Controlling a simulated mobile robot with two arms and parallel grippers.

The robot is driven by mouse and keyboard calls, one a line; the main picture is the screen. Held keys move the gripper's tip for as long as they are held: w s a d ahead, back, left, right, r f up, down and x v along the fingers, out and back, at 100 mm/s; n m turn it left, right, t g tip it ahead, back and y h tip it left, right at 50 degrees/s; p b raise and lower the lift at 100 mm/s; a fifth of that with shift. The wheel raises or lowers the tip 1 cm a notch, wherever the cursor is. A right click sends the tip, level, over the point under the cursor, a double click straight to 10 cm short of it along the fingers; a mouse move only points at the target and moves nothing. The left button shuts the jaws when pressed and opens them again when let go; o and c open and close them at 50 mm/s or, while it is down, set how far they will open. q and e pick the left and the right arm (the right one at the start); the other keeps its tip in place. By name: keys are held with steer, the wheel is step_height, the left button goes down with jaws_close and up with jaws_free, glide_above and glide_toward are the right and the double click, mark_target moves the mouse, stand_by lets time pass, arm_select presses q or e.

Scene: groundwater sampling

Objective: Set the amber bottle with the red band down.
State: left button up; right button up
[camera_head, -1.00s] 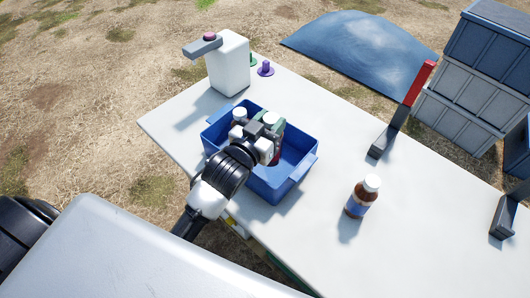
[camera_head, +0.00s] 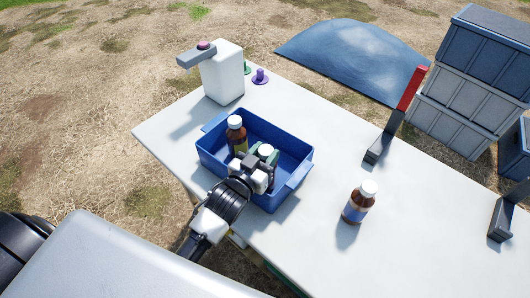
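My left gripper (camera_head: 257,174) is at the near side of the blue tub (camera_head: 298,176) on the table. It is closed around a white-capped bottle (camera_head: 266,151), at or inside the tub's near part. The gripper hides most of this bottle, and its band does not show now; a bit of red showed below the gripper earlier. I cannot tell whether its base touches the tub floor. Another amber bottle (camera_head: 236,134) with a white cap and a yellowish band stands upright in the tub's left part. My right gripper is not in view.
An amber bottle with a blue-white label (camera_head: 358,204) stands on the white table (camera_head: 310,245) right of the tub. A white dispenser (camera_head: 223,75) and a purple piece (camera_head: 260,76) are at the back. Dark stands, one with a red upright (camera_head: 411,88), are at the right.

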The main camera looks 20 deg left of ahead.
arm_select(q)
steer(key=o, duration=0.4)
steer(key=s+a+b, duration=0.1)
steer(key=s+a, duration=0.1)
steer(key=s, duration=1)
steer(key=shift+r, duration=0.1)
